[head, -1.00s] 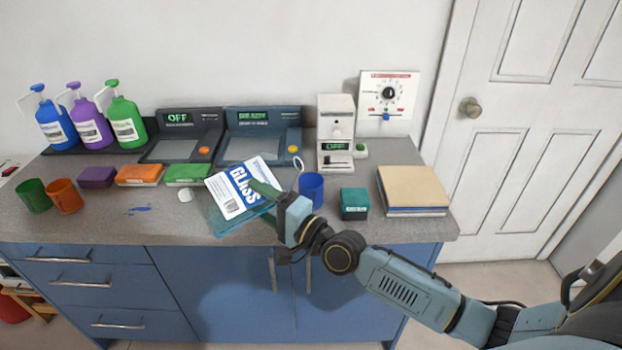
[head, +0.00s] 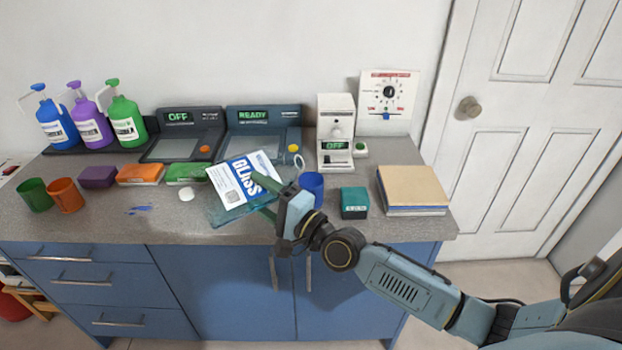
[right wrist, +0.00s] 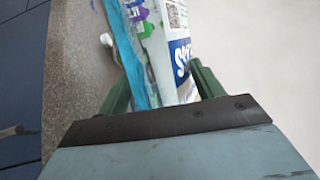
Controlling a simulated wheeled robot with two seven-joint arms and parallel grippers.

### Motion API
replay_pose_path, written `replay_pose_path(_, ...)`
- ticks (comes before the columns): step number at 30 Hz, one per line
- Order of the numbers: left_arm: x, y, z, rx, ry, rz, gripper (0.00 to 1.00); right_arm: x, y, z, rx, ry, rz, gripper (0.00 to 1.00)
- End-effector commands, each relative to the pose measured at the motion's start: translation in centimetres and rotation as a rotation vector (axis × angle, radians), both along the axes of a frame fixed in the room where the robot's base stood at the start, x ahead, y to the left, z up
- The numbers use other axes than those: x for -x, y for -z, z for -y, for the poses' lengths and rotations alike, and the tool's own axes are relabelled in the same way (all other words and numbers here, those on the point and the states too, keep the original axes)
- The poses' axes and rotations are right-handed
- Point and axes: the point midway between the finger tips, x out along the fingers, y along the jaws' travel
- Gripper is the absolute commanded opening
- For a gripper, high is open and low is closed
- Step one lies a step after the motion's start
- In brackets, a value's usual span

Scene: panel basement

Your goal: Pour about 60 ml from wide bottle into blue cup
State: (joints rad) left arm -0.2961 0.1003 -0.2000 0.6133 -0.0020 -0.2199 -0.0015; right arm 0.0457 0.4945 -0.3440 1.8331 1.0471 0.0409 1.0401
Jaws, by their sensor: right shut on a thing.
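The wide bottle (head: 232,207) is clear with teal liquid low in it and a white and blue label reading GLASS. My right gripper (head: 268,196) is shut on it and holds it tilted at the front middle of the counter. In the right wrist view the bottle (right wrist: 162,50) sits between the green fingers (right wrist: 163,85). The blue cup (head: 313,187) stands upright on the counter just right of the gripper, partly hidden by it. The cup's contents cannot be seen. My left gripper is not in view.
A white cap (head: 186,194) lies left of the bottle, near a blue smear (head: 138,210). A teal box (head: 354,203) stands right of the cup, then a stack of boards (head: 411,190). Orange (head: 66,196) and green (head: 35,195) cups stand left. Devices line the back.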

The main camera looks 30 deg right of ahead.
Motion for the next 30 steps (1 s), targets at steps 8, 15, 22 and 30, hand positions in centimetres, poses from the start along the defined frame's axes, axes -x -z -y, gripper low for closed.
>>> replay_pose_path(8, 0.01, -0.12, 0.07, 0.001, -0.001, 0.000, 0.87, -0.01, -0.37, 0.03, -0.018, 0.001, 0.001, 0.32)
replay_pose_path(15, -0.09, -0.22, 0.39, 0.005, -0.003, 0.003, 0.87, 0.01, -0.59, -0.02, -0.034, 0.001, -0.001, 0.32)
replay_pose_path(22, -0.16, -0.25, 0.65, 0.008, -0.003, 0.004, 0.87, 0.14, -0.65, -0.42, -0.043, 0.001, -0.001, 0.32)
replay_pose_path(30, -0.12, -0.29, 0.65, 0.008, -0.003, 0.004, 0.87, 0.26, -0.68, -0.70, -0.043, 0.001, -0.001, 0.32)
